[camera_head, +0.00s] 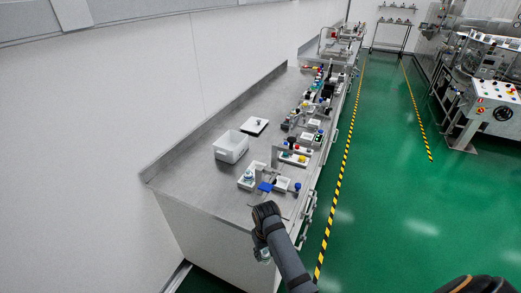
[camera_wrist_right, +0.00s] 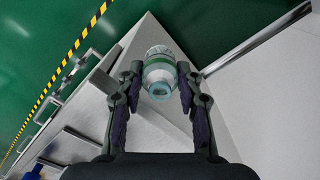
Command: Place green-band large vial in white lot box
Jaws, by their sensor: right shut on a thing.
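My right gripper (camera_wrist_right: 160,85) is shut on a large clear vial (camera_wrist_right: 159,63) with a green band and a pale cap end. The vial lies between the two dark finger pads. In the head view the right gripper (camera_head: 264,250) hangs in front of the counter's near end, with the vial (camera_head: 265,256) small at its tip. A deep white box (camera_head: 231,147) stands on the counter, up and left of the gripper. A smaller white tray (camera_head: 246,183) holding vials sits nearer; I cannot tell which is the lot box. My left gripper is not in view.
The steel counter (camera_head: 190,172) runs along the wall, with bare room left of the white boxes. A blue item (camera_head: 265,187), small trays and many bottles crowd its right side. A flat white device (camera_head: 254,126) lies behind the deep box. Green floor is open at right.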

